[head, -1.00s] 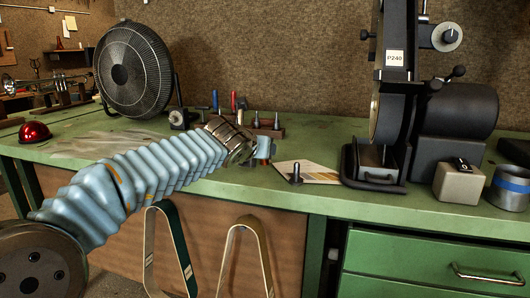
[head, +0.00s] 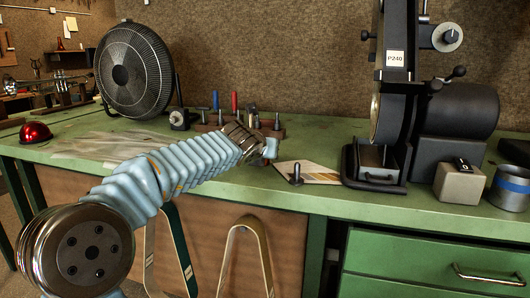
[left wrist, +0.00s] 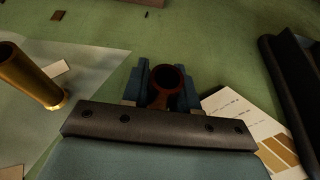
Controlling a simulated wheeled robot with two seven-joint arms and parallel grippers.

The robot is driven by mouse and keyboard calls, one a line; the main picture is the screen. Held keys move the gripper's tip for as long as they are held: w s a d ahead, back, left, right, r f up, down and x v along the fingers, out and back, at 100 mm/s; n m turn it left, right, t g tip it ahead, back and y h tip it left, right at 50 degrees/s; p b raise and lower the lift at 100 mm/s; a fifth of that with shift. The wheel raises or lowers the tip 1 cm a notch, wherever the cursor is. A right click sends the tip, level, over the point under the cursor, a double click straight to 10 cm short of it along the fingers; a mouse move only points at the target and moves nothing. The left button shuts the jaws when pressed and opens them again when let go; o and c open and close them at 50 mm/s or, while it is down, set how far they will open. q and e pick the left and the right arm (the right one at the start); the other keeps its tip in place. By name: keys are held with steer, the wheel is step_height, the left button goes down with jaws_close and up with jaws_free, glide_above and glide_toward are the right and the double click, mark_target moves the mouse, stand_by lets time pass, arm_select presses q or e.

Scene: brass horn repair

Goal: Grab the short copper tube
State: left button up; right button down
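The short copper tube (left wrist: 168,79) shows in the left wrist view, its round open end facing the camera. My left gripper (left wrist: 166,88) has one blue finger on each side of it, with no clear gap. In the head view my left gripper (head: 271,148) is over the front of the green bench, left of the sanding card. The tube cannot be made out there. My right gripper is not in view.
A brass tube (left wrist: 35,78) stands left of the gripper in the wrist view. A sanding card (head: 312,172) with a dark peg (head: 297,174) lies to the right. A belt sander (head: 435,110) stands further right. A fan (head: 135,70) and tool rack (head: 262,128) are behind.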

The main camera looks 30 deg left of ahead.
arm_select(q)
jaws_close()
steer(key=shift+r, duration=0.1)
